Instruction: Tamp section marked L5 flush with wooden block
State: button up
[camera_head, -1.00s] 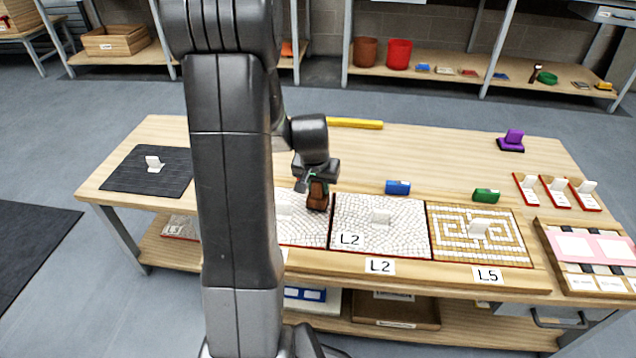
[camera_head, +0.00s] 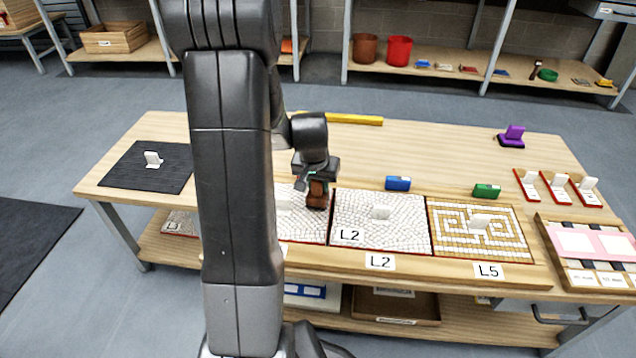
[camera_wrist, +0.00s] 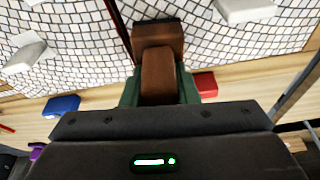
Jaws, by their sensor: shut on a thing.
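The section marked L5 (camera_head: 504,248) is a white and gold key-pattern mosaic panel at the right of the row on the table, with its L5 label (camera_head: 489,270) on the front edge. A small white piece (camera_head: 479,222) stands on it. My gripper (camera_head: 316,184) is shut on a brown wooden block (camera_head: 317,199), over the right part of the white panel left of L2, well left of L5. The wrist view shows the block (camera_wrist: 158,40) between green-edged fingers (camera_wrist: 160,92). I cannot tell whether the block touches the tiles.
The L2 panel (camera_head: 400,237) lies between my gripper and L5. A blue block (camera_head: 398,183) and a green block (camera_head: 487,191) lie behind the panels. A yellow bar (camera_head: 350,120) and a purple stand (camera_head: 513,136) are farther back. A tray (camera_head: 545,250) is at the right.

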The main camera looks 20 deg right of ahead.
jog(key=shift+s+f+b, duration=0.1)
jog(key=shift+f+b, duration=0.5)
jog(key=shift+f, duration=0.1)
dwell(1.8)
jog(key=shift+r+p, duration=2.7)
jog(key=shift+r, duration=0.95)
